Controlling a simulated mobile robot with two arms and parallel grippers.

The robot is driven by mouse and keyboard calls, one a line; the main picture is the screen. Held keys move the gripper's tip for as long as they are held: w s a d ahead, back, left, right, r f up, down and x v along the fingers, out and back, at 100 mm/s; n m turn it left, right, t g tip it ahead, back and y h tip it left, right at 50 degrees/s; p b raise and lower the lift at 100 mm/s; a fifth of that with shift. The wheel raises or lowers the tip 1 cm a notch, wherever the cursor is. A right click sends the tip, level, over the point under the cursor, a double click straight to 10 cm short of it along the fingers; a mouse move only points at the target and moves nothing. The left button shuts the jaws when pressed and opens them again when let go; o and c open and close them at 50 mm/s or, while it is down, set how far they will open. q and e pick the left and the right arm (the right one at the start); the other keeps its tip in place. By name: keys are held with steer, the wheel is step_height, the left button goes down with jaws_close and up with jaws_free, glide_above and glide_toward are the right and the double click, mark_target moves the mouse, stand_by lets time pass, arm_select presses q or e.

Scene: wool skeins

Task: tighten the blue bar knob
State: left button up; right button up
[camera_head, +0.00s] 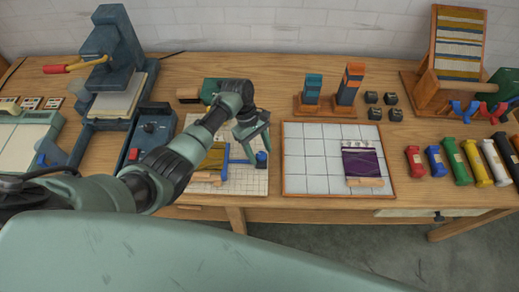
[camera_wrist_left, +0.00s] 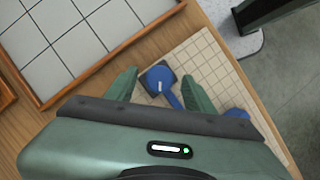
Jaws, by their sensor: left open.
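A blue knob (camera_head: 261,159) stands near the right side of the gridded board (camera_head: 256,186), beside a blue bar and yellow woven cloth (camera_head: 209,160). My left gripper (camera_head: 254,138) is above the board, close over this knob. In the left wrist view a round blue knob with a short blue arm (camera_wrist_left: 160,76) sits on a dark square base, between the open fingers of my left gripper (camera_wrist_left: 159,91). I cannot tell whether the fingers touch it. A second blue round part (camera_wrist_left: 238,113) is partly hidden behind the right finger. My right gripper is not in view.
A tiled wood-framed board (camera_head: 310,162) with a purple cloth (camera_head: 361,162) lies to the right. A dark blue box with a dial (camera_head: 149,128) and a press (camera_head: 116,62) stand left. Several coloured skeins (camera_head: 453,161) lie at the far right. The table's front edge is close.

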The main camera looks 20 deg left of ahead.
arm_select(q)
jaws_close()
